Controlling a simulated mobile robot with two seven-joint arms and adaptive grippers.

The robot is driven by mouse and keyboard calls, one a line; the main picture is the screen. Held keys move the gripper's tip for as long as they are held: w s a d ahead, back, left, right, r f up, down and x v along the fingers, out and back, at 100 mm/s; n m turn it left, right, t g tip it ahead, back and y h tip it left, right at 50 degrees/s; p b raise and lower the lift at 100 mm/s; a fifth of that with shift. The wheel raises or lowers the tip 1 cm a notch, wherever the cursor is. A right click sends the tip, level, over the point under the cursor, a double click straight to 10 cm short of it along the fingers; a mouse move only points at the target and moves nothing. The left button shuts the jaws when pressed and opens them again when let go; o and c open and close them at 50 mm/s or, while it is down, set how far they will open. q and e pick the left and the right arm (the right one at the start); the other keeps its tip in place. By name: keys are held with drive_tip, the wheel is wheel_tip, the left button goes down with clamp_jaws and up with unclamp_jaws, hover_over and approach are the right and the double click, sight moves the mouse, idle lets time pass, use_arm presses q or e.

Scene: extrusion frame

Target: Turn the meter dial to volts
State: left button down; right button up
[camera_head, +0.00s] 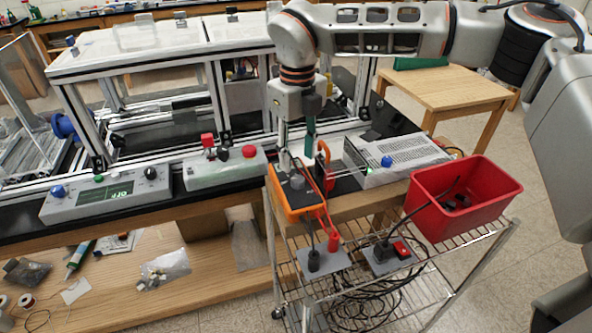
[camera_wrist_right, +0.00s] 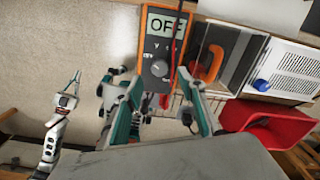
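The orange meter (camera_head: 283,203) sits on a small ledge at the bench front. The right wrist view shows its orange case (camera_wrist_right: 145,45), a display reading OFF and a dark round dial (camera_wrist_right: 160,68). My right gripper (camera_head: 296,160) points down over the meter and hides its display in the head view. Its teal fingers (camera_wrist_right: 161,78) are apart, one on each side of the dial; whether they touch it I cannot tell. My left gripper (camera_wrist_right: 75,77) appears only in the right wrist view, low at the left, away from the meter; its opening is too small to judge.
Right of the meter are a grey box with a blue knob (camera_head: 400,170) and a red bin (camera_head: 488,205). Red and black leads run down to grey plates (camera_head: 335,262) on the wire cart. A panel with a screen (camera_head: 75,208) and a button box (camera_head: 200,178) stand left.

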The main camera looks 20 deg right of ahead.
sight(297, 178)
drive_tip(key=shift+f+p, duration=0.35)
drive_tip(key=shift+f, duration=2.65)
drive_tip(key=c, duration=1.1)
